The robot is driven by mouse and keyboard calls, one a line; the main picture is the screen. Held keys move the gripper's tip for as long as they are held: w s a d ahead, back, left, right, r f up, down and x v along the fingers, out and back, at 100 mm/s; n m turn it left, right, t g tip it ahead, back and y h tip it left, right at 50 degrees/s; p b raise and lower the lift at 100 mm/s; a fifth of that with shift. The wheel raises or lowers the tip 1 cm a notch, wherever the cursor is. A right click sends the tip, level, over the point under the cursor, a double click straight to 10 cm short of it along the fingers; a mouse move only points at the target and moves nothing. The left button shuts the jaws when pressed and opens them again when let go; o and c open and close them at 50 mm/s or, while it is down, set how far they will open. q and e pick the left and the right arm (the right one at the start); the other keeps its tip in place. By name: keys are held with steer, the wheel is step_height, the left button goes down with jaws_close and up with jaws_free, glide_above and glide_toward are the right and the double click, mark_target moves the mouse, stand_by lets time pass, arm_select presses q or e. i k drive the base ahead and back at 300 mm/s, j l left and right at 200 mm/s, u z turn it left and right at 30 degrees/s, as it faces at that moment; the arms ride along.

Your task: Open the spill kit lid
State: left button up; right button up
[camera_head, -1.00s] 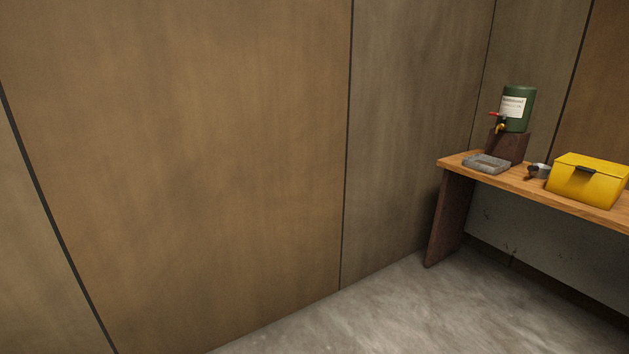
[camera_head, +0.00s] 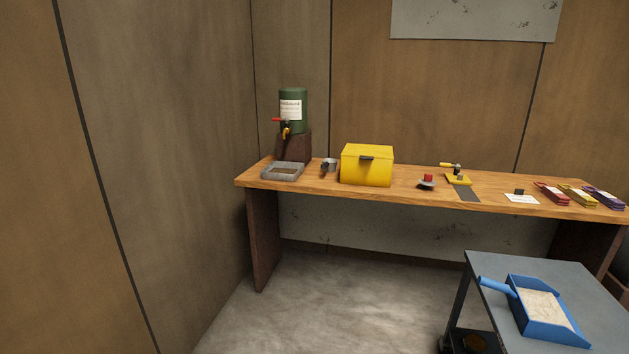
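The spill kit appears to be the yellow box (camera_head: 366,168) on the wooden bench, left of the bench's middle. Its lid (camera_head: 368,151) is down, and a dark latch or handle (camera_head: 366,158) shows at the top of its front face. Neither of my grippers shows in the head view. The inside of the box is hidden.
The wooden bench (camera_head: 330,190) stands against the back wall. A green drum (camera_head: 293,112) with a tap, a grey tray (camera_head: 282,172) and several small items share it. A grey table (camera_head: 492,277) with a blue dustpan (camera_head: 550,333) stands front right. The floor (camera_head: 340,300) before the bench's left half is clear.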

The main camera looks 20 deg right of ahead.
mark_target(364, 151)
steer(key=i+l+z, duration=0.15)
steer(key=i+z, duration=0.3)
steer(key=i, duration=0.15)
steer(key=i+z, duration=0.4)
steer(key=i, duration=0.2)
